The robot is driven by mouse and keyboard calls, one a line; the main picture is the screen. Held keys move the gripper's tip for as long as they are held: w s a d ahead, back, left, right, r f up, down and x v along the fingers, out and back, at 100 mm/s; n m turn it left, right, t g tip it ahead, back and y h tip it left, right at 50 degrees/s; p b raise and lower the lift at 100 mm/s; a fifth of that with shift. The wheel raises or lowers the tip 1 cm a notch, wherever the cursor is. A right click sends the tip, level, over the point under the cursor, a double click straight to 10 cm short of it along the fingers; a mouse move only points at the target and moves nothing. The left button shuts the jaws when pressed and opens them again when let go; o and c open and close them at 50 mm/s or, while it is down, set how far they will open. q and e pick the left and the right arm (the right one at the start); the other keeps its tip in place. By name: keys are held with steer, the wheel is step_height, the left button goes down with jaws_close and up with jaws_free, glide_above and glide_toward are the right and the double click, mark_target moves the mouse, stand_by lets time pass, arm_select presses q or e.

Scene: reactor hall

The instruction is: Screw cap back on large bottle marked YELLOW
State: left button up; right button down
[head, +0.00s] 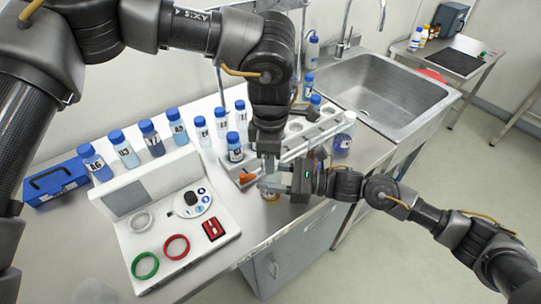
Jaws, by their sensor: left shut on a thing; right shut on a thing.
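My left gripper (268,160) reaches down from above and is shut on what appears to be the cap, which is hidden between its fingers. My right gripper (276,184) comes in from the right and is shut on a bottle (270,197), directly below the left gripper. Only a small, yellowish lower part of this bottle shows near the bench's front edge. Its label cannot be read. The fingers cover the place where cap and bottle meet, so I cannot tell whether they touch.
Several blue-capped bottles (123,150) stand behind a white device with a green ring (145,265) and red ring (176,247). A blue box (56,183) is at left.

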arm_select(q)
steer(key=o, duration=1.1)
steer(key=shift+r, duration=0.1)
steer(key=shift+r, duration=2.2)
steer(key=shift+c, duration=0.4)
